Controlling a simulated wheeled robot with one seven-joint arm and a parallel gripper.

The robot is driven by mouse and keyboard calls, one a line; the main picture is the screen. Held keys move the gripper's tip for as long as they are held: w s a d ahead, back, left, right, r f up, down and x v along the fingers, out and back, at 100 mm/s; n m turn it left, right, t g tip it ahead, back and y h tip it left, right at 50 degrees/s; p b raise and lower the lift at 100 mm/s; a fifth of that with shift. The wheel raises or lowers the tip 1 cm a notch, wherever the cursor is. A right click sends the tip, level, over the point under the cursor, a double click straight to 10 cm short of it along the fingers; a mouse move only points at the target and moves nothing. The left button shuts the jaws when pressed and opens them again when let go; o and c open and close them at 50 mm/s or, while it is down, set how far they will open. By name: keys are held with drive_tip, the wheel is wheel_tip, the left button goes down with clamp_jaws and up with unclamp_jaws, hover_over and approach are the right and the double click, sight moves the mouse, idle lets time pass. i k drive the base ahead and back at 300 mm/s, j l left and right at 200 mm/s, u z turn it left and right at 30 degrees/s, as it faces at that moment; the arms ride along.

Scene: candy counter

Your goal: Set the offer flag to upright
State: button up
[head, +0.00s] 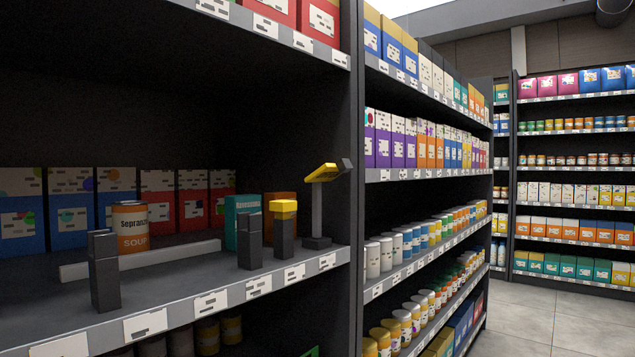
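The offer flag appears to be the yellow piece (321,173) on top of a grey post (317,211) at the right end of the near shelf. The post stands upright on a dark base (317,243) near the shelf's front edge. The yellow piece lies nearly flat across the post top, its right end a little higher. A small dark grey plate (346,166) sits at that right end, tilted. My gripper is not in the head view.
A dark upright panel (356,280) is right of the flag.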

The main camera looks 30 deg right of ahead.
sight(328, 172)
drive_tip(key=i+j+z, duration=0.1)
drive_tip(key=z, duration=0.7)
